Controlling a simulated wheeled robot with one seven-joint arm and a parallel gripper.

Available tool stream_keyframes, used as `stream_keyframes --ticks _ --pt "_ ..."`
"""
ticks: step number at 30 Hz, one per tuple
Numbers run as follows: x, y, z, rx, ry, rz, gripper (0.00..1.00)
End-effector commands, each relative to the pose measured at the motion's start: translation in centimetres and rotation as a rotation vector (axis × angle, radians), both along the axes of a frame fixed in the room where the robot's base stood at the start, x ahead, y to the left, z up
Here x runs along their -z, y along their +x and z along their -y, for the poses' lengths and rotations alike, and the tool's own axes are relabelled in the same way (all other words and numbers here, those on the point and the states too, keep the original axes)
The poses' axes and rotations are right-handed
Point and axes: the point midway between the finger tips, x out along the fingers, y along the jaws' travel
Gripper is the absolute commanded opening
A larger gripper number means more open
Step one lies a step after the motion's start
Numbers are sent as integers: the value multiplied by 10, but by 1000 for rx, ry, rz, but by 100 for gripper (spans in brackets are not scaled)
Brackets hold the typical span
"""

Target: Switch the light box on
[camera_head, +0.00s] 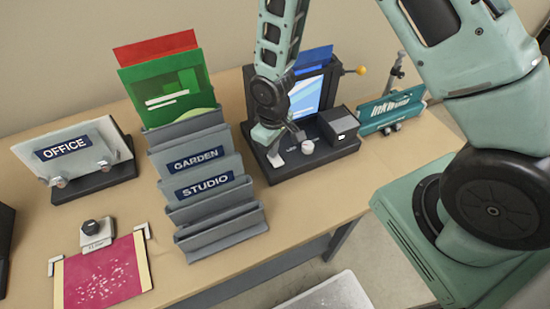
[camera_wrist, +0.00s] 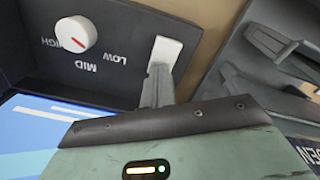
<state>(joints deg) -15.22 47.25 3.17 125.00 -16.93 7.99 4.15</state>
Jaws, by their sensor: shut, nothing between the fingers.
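A black unit (camera_head: 325,153) stands at the back right of the table, with an upright blue-and-white panel (camera_head: 305,97). No name shows on it; it seems to be the light box. Its base carries a white knob (camera_head: 308,147) and a white switch (camera_head: 278,160). In the wrist view the knob (camera_wrist: 76,34) has a red mark and the words LOW, MID and HIGH around it. My gripper (camera_wrist: 158,85) is shut and empty, its tips at the near end of the white switch (camera_wrist: 166,52). I cannot tell whether they touch, nor the switch's position.
A grey stepped rack (camera_head: 205,185) with GARDEN and STUDIO labels stands close to the left of the unit. Further left are an OFFICE sign (camera_head: 68,150) and a pink sheet (camera_head: 103,275). A teal sign (camera_head: 390,110) and a yellow-knobbed lever (camera_head: 360,70) are on the right.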

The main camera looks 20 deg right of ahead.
Motion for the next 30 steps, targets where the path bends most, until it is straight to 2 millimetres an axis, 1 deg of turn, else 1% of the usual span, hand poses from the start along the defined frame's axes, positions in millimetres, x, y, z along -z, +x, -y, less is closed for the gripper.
stream_keyframes --ticks 5,30 --pt "-4 -1 0 0 -1 -4 0" --pt "-68 -1 0 0 -1 -3 0"
